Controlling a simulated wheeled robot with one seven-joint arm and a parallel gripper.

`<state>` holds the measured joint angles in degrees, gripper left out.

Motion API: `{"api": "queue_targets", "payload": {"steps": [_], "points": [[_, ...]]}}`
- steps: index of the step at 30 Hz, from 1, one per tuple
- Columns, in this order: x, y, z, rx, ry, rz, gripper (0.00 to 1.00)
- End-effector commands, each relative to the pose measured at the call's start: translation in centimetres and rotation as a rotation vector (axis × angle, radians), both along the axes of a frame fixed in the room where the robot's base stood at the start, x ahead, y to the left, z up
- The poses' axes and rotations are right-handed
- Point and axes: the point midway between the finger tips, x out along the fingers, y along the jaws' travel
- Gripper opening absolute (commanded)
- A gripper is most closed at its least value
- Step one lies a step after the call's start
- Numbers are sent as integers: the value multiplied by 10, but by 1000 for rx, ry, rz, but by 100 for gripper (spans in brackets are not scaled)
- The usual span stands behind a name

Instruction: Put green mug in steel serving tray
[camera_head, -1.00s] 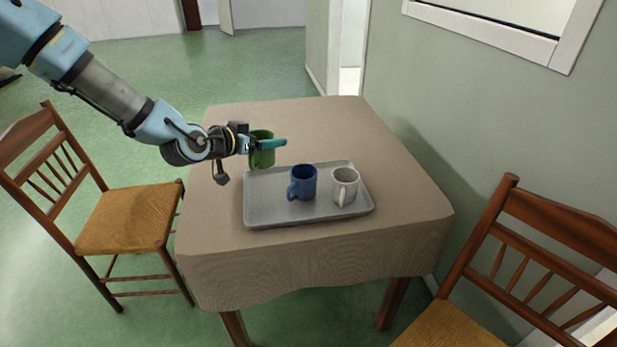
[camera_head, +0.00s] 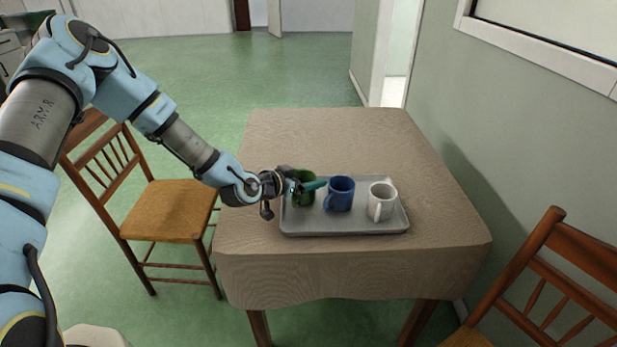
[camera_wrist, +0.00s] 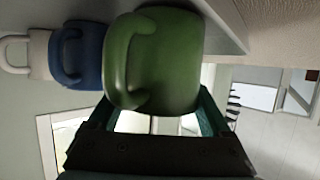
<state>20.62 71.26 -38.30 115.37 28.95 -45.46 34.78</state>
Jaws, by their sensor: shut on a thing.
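The green mug (camera_head: 304,196) is at the left end of the steel serving tray (camera_head: 345,228), partly hidden by my gripper (camera_head: 308,186). My gripper is shut on the green mug. In the wrist view the green mug (camera_wrist: 165,62) sits between the two fingers of my gripper (camera_wrist: 155,112), with its handle toward the camera. Its base is at or very near the tray surface; I cannot tell whether it touches.
A blue mug (camera_head: 341,194) stands mid-tray, just right of the green mug. A white mug (camera_head: 382,202) stands at the tray's right. The cloth-covered table (camera_head: 330,135) is clear behind the tray. Wooden chairs stand left (camera_head: 170,208) and right (camera_head: 585,265).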

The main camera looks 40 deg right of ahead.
Motion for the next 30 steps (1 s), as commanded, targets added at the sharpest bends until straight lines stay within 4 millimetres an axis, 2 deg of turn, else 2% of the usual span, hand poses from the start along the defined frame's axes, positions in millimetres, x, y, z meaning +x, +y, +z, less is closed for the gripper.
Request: {"api": "queue_targets", "payload": {"steps": [6,7,11,22,26,30], "points": [[0,0,-4,-1,0,0,16],[0,0,-4,0,0,-1,84],[0,0,-3,0,0,-1,99],[0,1,3,0,1,0,100],[-1,21,7,1,-1,0,100],[-4,49,18,2,0,0,100]]}}
